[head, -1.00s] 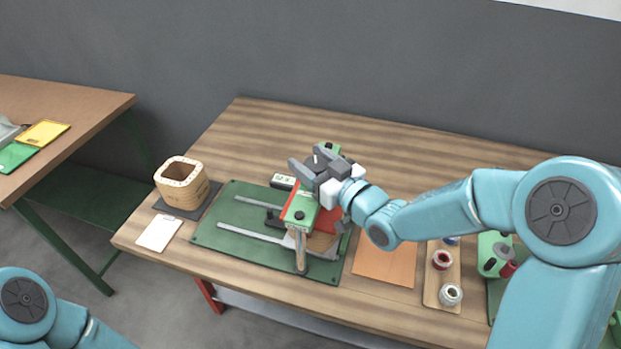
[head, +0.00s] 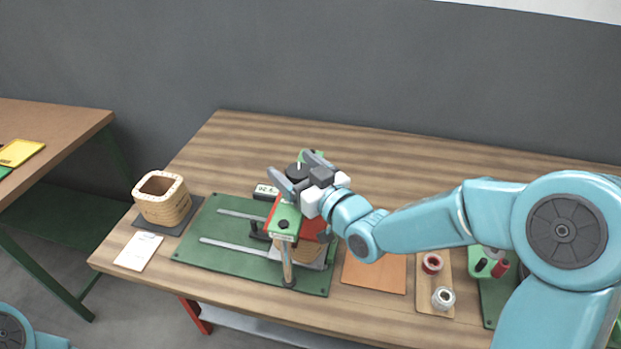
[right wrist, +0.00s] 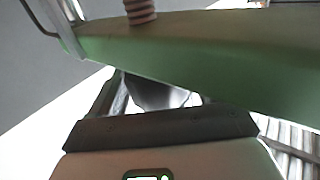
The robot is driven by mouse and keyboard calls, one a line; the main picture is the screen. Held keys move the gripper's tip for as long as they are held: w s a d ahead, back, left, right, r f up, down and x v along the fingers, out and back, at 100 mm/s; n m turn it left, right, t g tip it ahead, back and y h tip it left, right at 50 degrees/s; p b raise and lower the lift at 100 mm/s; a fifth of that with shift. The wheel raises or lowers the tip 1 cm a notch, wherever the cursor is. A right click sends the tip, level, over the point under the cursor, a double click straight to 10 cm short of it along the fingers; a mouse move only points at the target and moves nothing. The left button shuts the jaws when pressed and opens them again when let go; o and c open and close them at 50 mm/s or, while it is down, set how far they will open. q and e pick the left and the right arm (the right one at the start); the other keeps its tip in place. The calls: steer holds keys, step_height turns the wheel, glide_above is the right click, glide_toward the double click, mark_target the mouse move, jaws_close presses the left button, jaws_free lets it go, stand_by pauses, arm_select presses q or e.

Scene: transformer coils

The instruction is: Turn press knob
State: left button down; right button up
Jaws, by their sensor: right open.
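The press (head: 285,222) stands on the green base plate (head: 185,247), with a green and red head. The right wrist view shows the green underside of a press part (right wrist: 200,50) close by and a dark rounded shape, partly hidden. My left gripper is out of view.
A wooden coil former (head: 165,205) stands on a dark mat at the left, near a white card (head: 139,251). An orange-brown sheet (head: 375,273) and a spool tray (head: 434,290) lie at the right. The back of the table is clear.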

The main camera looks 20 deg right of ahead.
steer(key=b+v, duration=0.9)
steer(key=v, duration=0.7)
steer(key=shift+r, duration=0.1)
